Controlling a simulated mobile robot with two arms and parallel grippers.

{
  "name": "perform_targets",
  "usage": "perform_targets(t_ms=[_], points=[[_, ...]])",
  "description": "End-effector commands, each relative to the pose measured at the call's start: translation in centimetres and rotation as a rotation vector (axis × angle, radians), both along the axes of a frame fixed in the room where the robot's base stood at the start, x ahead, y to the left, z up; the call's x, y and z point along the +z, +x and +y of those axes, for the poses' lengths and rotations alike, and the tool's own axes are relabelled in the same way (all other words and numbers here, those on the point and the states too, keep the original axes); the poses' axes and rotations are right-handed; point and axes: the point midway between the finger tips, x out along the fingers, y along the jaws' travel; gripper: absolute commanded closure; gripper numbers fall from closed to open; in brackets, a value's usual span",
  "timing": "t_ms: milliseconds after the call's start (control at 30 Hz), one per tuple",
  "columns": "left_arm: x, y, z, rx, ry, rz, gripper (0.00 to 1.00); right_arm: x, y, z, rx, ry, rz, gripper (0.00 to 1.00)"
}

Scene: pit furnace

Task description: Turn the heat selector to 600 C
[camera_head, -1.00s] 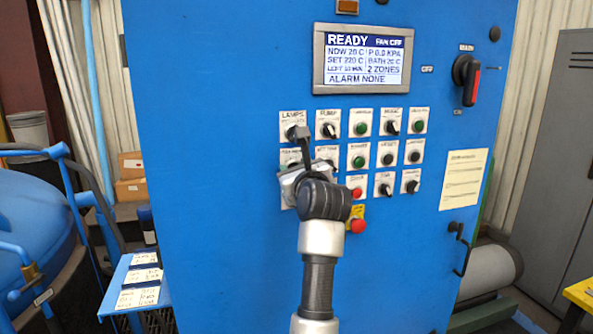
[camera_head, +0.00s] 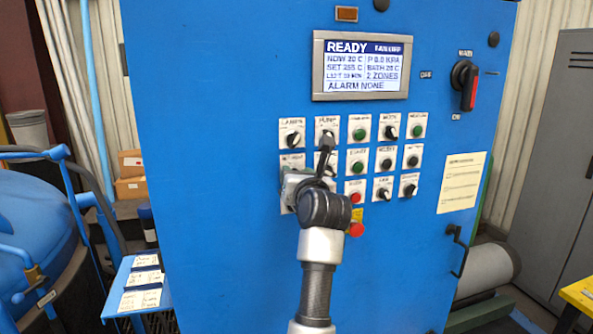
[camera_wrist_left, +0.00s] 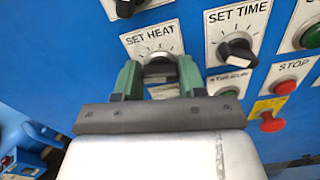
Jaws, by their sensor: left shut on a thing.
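The heat selector is a knob (camera_wrist_left: 159,66) on a white plate marked SET HEAT (camera_wrist_left: 148,38). My left gripper (camera_wrist_left: 160,80) is shut on it, a green finger on each side. In the head view, my left gripper (camera_head: 296,190) is against the lower left of the control panel and hides the knob. The display (camera_head: 360,66) reads READY, with a set value that looks like 255 C, slightly blurred, and ALARM NONE. The knob's pointer is hard to make out between the fingers. My right gripper is not in view.
The SET TIME knob (camera_wrist_left: 237,50) is just right of the held knob. A red stop button (camera_wrist_left: 284,88) and a red mushroom button (camera_wrist_left: 270,122) are farther right. The LAMPS knob (camera_head: 292,138) is above. A red-handled main switch (camera_head: 467,86) is at upper right.

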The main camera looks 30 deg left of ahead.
Motion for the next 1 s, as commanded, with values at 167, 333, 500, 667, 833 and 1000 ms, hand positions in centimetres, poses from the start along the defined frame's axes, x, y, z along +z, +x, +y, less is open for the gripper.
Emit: perform_targets(t_ms=[167,333,500,667,833,1000], points=[[0.3,0.1,0.0,0.001,0.108,0.133,0.83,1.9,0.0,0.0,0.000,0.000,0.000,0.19],[0.3,0.1,0.0,0.001,0.213,0.256,0.83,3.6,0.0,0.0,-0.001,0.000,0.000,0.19],[0.3,0.2,-0.1,0.001,0.319,0.381,0.83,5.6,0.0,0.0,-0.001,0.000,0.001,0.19],[0.3,0.2,-0.2,-0.001,0.418,0.496,0.83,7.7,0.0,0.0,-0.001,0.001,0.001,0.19],[0.1,0.2,-0.1,0.001,0.522,0.619,0.83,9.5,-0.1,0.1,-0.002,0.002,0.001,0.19],[-0.1,0.3,-0.2,0.001,0.627,0.739,0.83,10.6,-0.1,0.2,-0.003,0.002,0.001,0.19]])
